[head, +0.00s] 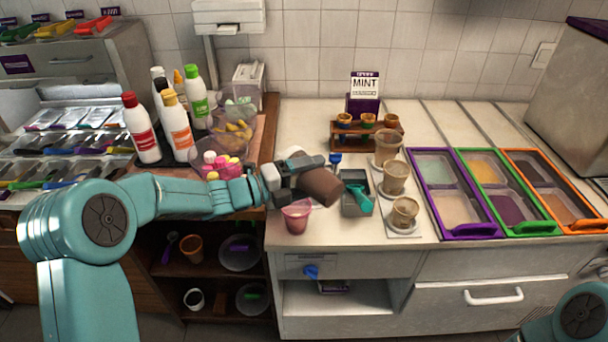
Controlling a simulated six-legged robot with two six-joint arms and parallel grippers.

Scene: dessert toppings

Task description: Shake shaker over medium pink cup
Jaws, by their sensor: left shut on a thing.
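A brown shaker (322,187) is held tilted on its side above the counter's front-left part. My left gripper (297,177) is shut on it, reaching in from the left. A pink translucent cup (296,217) stands upright just below the gripper and shaker, near the front edge of the counter. The shaker is above the cup and slightly to its right; its end points right and down. Whether anything falls from the shaker cannot be seen. My right gripper is out of view; only part of that arm shows at the bottom right.
Right of the shaker are a grey container with a teal scoop (359,199) and several brown-filled cups (395,178). Further right are purple, green and orange trays (470,231). At left are several bottles (143,130) and a bowl of pink and yellow pieces (222,160).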

